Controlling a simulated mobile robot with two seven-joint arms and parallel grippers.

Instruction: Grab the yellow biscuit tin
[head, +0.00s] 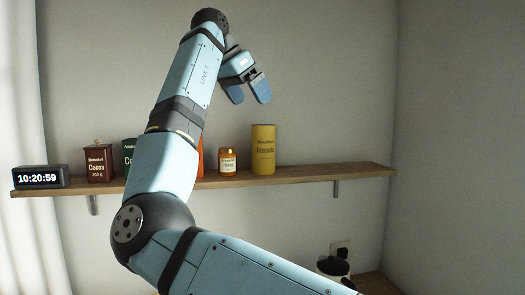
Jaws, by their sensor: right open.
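The yellow biscuit tin (263,151) is a tall cylinder with dark lettering. It stands upright on a wooden wall shelf (320,174), right of the other items. My right gripper (249,97) is open and empty. In the picture it is above the tin and slightly to its left, apart from it, with its blue fingers pointing down. How far it is from the tin in depth is hard to tell. My left gripper is not in view.
A small orange jar (227,162) stands just left of the tin. A dark red cocoa tin (98,163), a green tin (129,153) and a digital clock (40,177) are further left. My arm partly hides an orange-red item (201,160). The shelf right of the tin is clear.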

